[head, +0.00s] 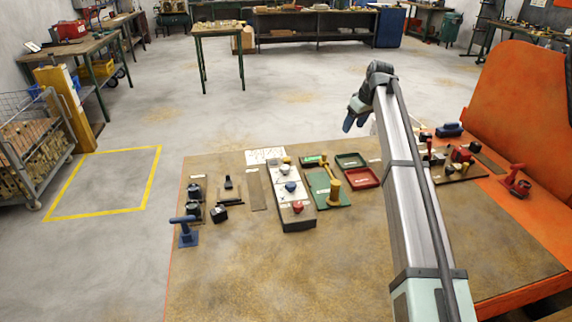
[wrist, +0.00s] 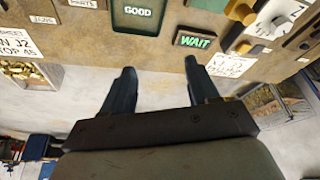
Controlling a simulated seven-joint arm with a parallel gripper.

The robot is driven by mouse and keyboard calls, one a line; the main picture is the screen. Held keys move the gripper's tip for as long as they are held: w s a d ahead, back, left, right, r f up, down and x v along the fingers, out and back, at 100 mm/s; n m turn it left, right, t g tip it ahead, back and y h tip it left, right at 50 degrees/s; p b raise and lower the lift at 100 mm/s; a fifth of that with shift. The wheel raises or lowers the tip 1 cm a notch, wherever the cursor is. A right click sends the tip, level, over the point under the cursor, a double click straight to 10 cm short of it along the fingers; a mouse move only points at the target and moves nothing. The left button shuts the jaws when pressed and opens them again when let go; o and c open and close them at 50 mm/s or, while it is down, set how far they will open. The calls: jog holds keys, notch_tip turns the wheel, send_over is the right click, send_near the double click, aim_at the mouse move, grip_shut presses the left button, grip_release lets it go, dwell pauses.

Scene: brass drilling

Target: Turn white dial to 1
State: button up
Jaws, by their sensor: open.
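The white dial (head: 283,171) sits near the far end of a pale control panel (head: 297,222) on the table. Above it on the panel is a yellowish knob (head: 287,160), and below it are a blue knob (head: 291,187) and a red knob (head: 298,207). The white dial also shows at the top right of the wrist view (wrist: 281,22), too small to read its setting. My gripper (head: 348,122) is open and empty, raised beyond the table's far edge, to the right of the panel and apart from it. Its two fingers show spread in the wrist view (wrist: 158,68).
A green WAIT sign (wrist: 195,41) and a green GOOD tray (wrist: 118,25) lie beside the panel. A red tray (head: 362,178), a green plate with a yellow post (head: 334,186) and a blue clamp (head: 186,231) stand nearby. The table's front middle is clear.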

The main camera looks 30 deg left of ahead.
aim_at(285, 167)
jog(key=s+a+r+n+g+h, duration=0.1)
jog(key=s+a+h, duration=0.1)
jog(key=s+a, duration=0.65)
jog(key=s+a+r+h, duration=0.2)
jog(key=s+a, duration=0.4)
jog(key=s, duration=0.5)
jog(key=f, duration=1.4)
jog(key=shift+a, duration=0.25)
jog(key=shift+f, duration=0.1)
jog(key=shift+c, duration=0.3)
jog(key=c, duration=1)
